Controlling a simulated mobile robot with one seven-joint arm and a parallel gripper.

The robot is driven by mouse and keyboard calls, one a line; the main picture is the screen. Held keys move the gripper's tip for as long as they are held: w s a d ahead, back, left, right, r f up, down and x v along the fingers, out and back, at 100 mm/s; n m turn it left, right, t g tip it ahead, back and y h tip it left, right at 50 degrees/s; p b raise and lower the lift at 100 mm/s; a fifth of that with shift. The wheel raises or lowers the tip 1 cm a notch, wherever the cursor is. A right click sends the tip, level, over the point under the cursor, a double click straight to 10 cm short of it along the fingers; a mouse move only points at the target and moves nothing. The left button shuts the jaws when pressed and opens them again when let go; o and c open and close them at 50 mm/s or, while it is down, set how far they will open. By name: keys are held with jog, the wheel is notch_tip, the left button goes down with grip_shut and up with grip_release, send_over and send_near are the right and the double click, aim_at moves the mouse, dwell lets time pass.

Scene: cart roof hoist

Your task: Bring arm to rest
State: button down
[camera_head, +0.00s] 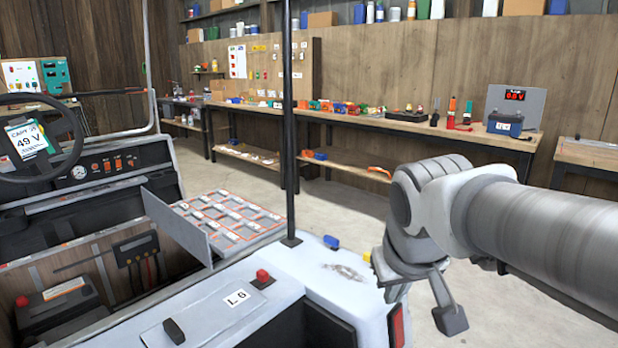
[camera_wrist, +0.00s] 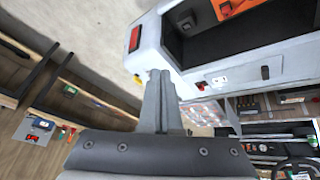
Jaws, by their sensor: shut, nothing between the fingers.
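My arm reaches in from the right of the head view, above the floor beside the rear of the white cart (camera_head: 300,275). My gripper (camera_head: 393,296) points downward near the cart's rear corner. In the wrist view the two grey fingers of my gripper (camera_wrist: 159,74) lie together, with nothing between them. In that view they overlap the edge of the cart (camera_wrist: 148,42); I cannot tell the exact gap.
A long workbench (camera_head: 400,128) with tools and small parts runs along the back wall. A black post (camera_head: 288,120) rises from the cart. A tray with red-edged compartments (camera_head: 232,220) sits by an open lid (camera_head: 178,225). The concrete floor (camera_head: 350,210) between cart and bench looks clear.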

jog(key=s+d+f+m, duration=0.2)
jog(key=s+f, duration=0.2)
jog(key=s, duration=0.7)
notch_tip(320, 180, up, 22)
jog(key=p, duration=2.2)
jog(key=shift+a+r+y, duration=0.15)
jog(key=shift+r+y, duration=0.05)
jog(key=shift+y, duration=0.2)
